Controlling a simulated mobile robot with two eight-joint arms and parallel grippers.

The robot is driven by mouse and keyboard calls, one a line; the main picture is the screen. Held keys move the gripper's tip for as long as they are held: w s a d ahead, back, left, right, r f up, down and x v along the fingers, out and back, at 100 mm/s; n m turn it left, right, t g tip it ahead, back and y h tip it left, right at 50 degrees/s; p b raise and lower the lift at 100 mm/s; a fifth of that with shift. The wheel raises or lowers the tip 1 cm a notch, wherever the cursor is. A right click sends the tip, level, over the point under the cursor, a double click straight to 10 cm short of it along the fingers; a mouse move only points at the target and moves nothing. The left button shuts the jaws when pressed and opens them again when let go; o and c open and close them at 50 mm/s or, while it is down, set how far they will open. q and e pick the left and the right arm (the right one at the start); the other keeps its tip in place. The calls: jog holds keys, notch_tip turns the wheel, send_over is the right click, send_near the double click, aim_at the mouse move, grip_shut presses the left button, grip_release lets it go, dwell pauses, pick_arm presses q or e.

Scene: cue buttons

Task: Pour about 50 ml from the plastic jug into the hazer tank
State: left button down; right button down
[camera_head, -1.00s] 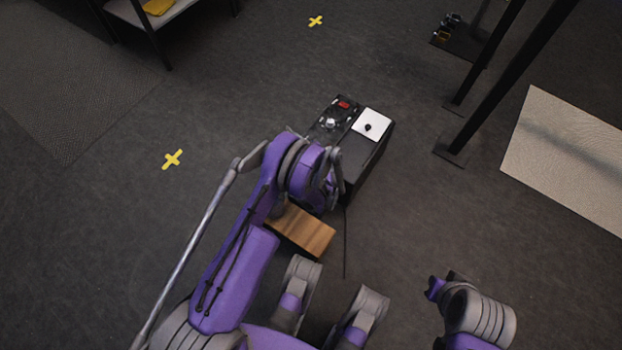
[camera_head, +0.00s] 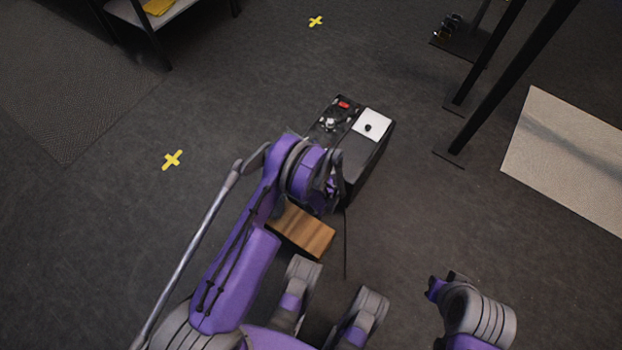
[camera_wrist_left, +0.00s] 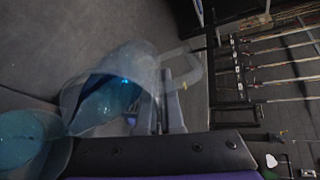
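The hazer is a black box on the floor with a white panel (camera_head: 372,124) bearing a black knob, and a dark panel (camera_head: 330,121) with a red switch. I cannot tell which part is its tank opening. My left arm covers the near left part of the hazer. The clear plastic jug (camera_wrist_left: 98,82) with blue liquid shows tilted in the left wrist view. My left gripper (camera_wrist_left: 166,102) appears shut on its handle. In the head view my left wrist hides the jug.
A wooden block or box (camera_head: 303,232) lies beside the hazer, partly under my left arm. A second bluish translucent shape (camera_wrist_left: 30,140) is at the lower left of the wrist view, unclear. Black posts (camera_head: 505,85) stand at right. Floor left of the hazer is open, with yellow crosses.

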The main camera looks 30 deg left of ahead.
pick_arm(q)
jog(key=shift+d, duration=0.1)
dwell(0.6)
jog(key=shift+s+d+r, duration=0.15)
jog(key=shift+r, duration=0.2)
dwell(0.6)
jog(key=shift+w+a+r+g+h+p, duration=0.15)
jog(key=shift+w+a+g+h+p, duration=0.25)
jog(key=shift+a+h+p, duration=0.35)
jog(key=shift+a+g+h+p, duration=0.1)
jog(key=shift+g+h+p, duration=0.2)
jog(key=shift+h+p, duration=0.05)
jog(key=shift+w+f+h, duration=0.15)
jog(key=shift+f+h, duration=0.05)
jog(key=shift+h, duration=0.1)
jog(key=shift+w+a+g+h, duration=0.15)
jog(key=shift+a+g+h, duration=0.05)
jog(key=shift+g+h, duration=0.45)
jog(key=shift+a+h, duration=0.1)
jog(key=shift+h, duration=0.15)
dwell(0.5)
